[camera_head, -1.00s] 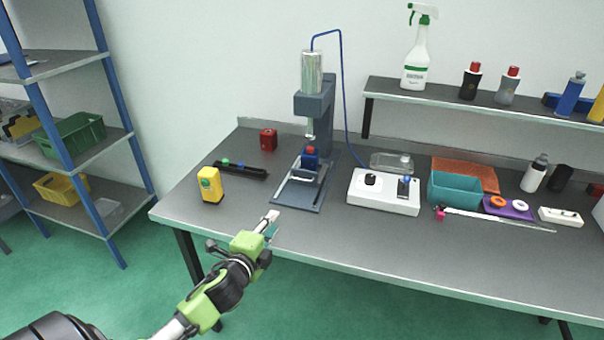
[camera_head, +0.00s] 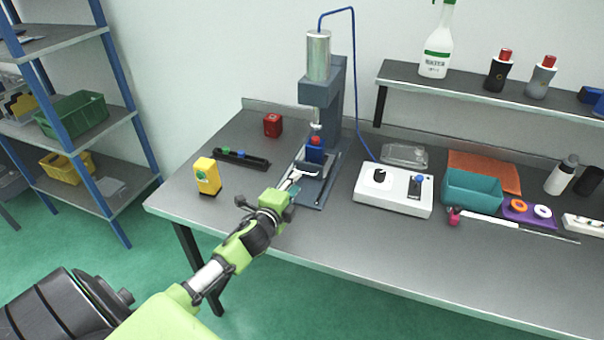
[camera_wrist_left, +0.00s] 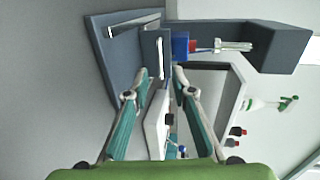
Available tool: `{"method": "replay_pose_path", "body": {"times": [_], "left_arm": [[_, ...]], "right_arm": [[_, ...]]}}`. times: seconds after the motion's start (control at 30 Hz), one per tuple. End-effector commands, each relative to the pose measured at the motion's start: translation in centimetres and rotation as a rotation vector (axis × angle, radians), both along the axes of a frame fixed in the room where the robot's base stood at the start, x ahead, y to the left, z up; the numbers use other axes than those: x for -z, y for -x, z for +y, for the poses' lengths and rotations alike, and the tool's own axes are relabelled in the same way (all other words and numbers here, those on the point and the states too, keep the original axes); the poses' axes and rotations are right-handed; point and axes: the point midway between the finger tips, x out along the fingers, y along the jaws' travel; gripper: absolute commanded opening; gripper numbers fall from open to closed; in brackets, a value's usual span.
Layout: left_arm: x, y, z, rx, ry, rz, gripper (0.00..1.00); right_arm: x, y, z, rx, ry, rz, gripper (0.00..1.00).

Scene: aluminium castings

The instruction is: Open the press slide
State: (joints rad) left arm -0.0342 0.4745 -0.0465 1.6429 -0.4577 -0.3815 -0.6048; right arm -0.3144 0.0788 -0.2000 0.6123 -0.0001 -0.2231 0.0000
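The press (camera_head: 337,100) stands on the table, with a silver cylinder above a grey column and base. A blue fixture (camera_head: 315,155) with a red top sits under the ram; it also shows in the wrist view (camera_wrist_left: 180,45). The pale handle bar of the press slide (camera_head: 305,174) is in front of the fixture, and it shows in the wrist view (camera_wrist_left: 160,57). My left gripper (camera_head: 293,178) is at the front left of the press, close to the bar. In the wrist view its fingers (camera_wrist_left: 158,78) are apart, with the bar just ahead; contact is unclear. My right gripper is out of view.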

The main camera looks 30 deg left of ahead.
Motion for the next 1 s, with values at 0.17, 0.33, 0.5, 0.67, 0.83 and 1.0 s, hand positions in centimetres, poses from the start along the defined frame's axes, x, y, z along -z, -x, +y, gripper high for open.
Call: {"method": "replay_pose_path", "body": {"times": [0.17,0.33,0.5,0.67,0.83,1.0], "left_arm": [[0.6,-3.1,0.7,-0.001,0.002,0.0,0.24],[1.1,-5.1,1.2,-0.001,0.001,0.0,0.24],[1.4,-6.2,1.4,0.001,0.002,0.0,0.24],[1.5,-6.4,1.5,0.001,0.001,0.001,0.24],[1.5,-6.4,1.5,0.001,0.001,0.001,0.24],[1.5,-6.4,1.5,0.001,0.001,0.001,0.0]], "right_arm": [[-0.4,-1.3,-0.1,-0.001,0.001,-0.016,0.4],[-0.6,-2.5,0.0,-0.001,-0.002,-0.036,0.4],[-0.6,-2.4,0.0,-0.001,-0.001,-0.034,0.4],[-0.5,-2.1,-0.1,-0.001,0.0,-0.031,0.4],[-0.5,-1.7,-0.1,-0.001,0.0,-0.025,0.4],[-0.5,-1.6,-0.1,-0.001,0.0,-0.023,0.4]]}}
